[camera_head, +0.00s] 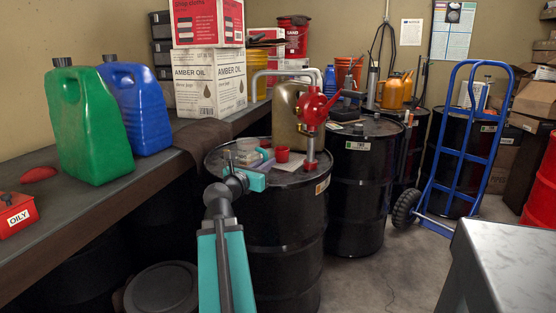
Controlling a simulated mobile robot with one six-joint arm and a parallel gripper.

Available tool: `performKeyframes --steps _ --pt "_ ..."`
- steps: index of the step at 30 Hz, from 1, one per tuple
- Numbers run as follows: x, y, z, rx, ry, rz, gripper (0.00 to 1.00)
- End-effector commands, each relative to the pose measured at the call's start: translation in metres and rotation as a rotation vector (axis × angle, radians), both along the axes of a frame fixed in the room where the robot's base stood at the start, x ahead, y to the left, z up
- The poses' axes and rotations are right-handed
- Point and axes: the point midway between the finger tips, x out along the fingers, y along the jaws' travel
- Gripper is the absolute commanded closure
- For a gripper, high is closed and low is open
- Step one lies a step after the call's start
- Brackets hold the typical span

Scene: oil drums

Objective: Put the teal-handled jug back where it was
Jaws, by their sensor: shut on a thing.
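My gripper (262,165) is over the top of the nearest black drum (285,215), at its left part. It is small in view and partly hidden by my own teal wrist. It appears shut on a small pale, translucent container (246,146), which I take to be the teal-handled jug. I cannot clearly tell a teal handle apart from my teal arm parts. I also cannot tell whether the jug touches the drum top.
A red cup (282,154), a red hand pump (312,110) and a tan can (287,118) stand close by on the drum. A green jug (88,125) and blue jug (138,110) stand on the left bench. A blue hand truck (466,140) is at right.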

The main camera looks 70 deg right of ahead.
Motion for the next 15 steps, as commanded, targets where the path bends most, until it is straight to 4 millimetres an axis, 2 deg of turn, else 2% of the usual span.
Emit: performKeyframes --steps 15 --pt "0.0 -0.015 0.004 -0.002 0.002 -0.003 1.0"
